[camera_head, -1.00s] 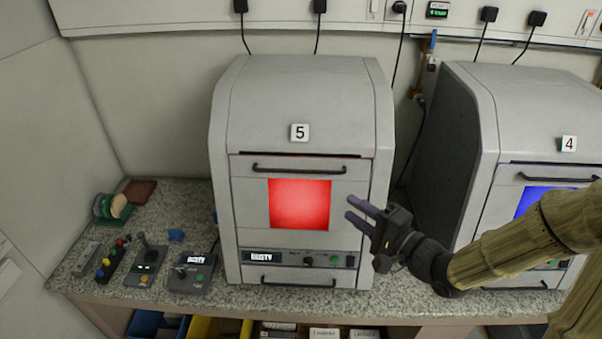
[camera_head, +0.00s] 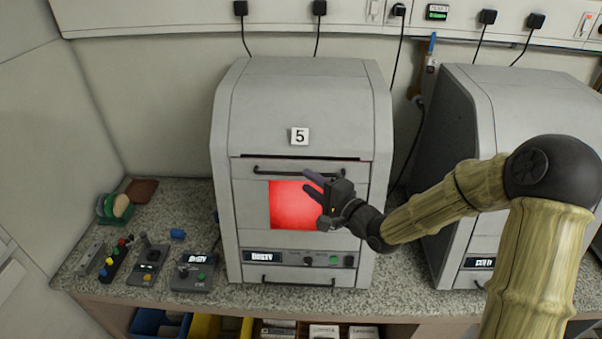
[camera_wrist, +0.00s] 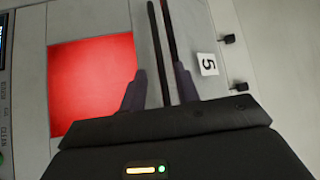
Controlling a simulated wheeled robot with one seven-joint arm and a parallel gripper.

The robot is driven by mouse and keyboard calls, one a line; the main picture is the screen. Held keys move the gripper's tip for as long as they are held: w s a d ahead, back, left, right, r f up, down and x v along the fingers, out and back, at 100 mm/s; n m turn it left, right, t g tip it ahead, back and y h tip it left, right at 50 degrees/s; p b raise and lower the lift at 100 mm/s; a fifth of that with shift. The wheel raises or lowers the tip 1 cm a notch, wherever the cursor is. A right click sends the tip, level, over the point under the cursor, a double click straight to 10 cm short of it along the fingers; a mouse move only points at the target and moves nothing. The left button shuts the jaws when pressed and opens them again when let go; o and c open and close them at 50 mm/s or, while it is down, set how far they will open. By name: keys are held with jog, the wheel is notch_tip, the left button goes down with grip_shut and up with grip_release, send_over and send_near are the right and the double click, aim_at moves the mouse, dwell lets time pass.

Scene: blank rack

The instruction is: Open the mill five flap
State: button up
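Mill five (camera_head: 300,105) is a grey cabinet marked with a "5" label. Its front flap (camera_head: 250,195) has a glowing red window (camera_head: 290,210) and a dark horizontal bar handle (camera_head: 275,171) near its top edge; it looks closed. My gripper (camera_head: 311,182) is in front of the flap, just below the handle's right part, and partly covers the window. In the wrist view my gripper (camera_wrist: 158,88) is open, its fingers apart with the handle (camera_wrist: 154,40) and the dark slot (camera_wrist: 170,40) running between them. I see no contact with the handle.
Mill four (camera_head: 540,110) stands to the right, partly hidden behind my arm. Control boxes (camera_head: 195,273) and a joystick unit (camera_head: 148,262) sit on the speckled counter (camera_head: 190,205) at left. Blue and yellow bins (camera_head: 215,327) are below the counter.

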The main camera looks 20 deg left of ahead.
jog(key=x, duration=0.4)
jog(key=shift+p, duration=0.4)
grip_shut()
